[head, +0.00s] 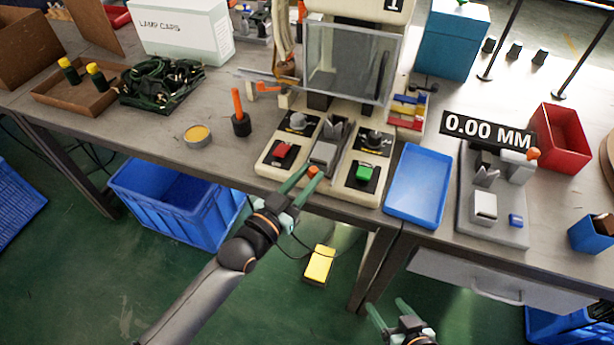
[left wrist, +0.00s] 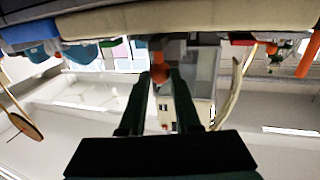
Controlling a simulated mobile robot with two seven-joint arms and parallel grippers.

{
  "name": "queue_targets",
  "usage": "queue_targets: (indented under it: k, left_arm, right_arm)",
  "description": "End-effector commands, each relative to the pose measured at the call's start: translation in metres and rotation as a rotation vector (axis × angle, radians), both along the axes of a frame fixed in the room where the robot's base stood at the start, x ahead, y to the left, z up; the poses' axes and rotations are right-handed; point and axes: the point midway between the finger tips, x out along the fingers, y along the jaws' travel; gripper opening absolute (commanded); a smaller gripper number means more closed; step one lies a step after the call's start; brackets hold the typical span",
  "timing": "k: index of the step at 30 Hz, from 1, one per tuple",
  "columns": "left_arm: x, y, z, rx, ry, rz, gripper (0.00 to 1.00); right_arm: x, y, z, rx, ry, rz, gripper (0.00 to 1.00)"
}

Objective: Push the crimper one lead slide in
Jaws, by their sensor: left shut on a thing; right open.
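The crimper (head: 352,65), marked 1, stands at the back of the bench with a clear guard on its front. Its grey lead slide (head: 323,152) lies between two button panels and has an orange knob (head: 314,171) at its front end. My left gripper (head: 306,179) is at the bench's front edge, shut on the orange knob. In the left wrist view the knob (left wrist: 160,74) shows between the two fingertips, with the slide above it partly hidden. My right gripper (head: 389,309) is open and empty, low in front of the bench.
A red button (head: 283,150) and a green button (head: 364,172) flank the slide closely. A blue tray (head: 419,184) and a gauge (head: 490,205) reading 0.00 MM stand to the right. An orange-handled tool (head: 239,116) and yellow tin (head: 197,134) stand to the left.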

Motion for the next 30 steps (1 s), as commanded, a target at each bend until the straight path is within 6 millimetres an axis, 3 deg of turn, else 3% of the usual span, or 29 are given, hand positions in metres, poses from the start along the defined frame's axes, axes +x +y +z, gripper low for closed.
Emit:
queue_targets:
  k: [26,30]
  left_arm:
    - [-0.0001,0.0002,-0.0005,0.001,0.0,0.0,0.0]
    - [0.0086,-0.0019,-0.0008,0.001,-0.002,0.0,0.0]
  right_arm:
    - [0.0,-0.0001,-0.0002,0.0,0.0,0.0,0.72]
    - [-0.0001,0.0,-0.0033,0.0,0.001,0.0,0.72]
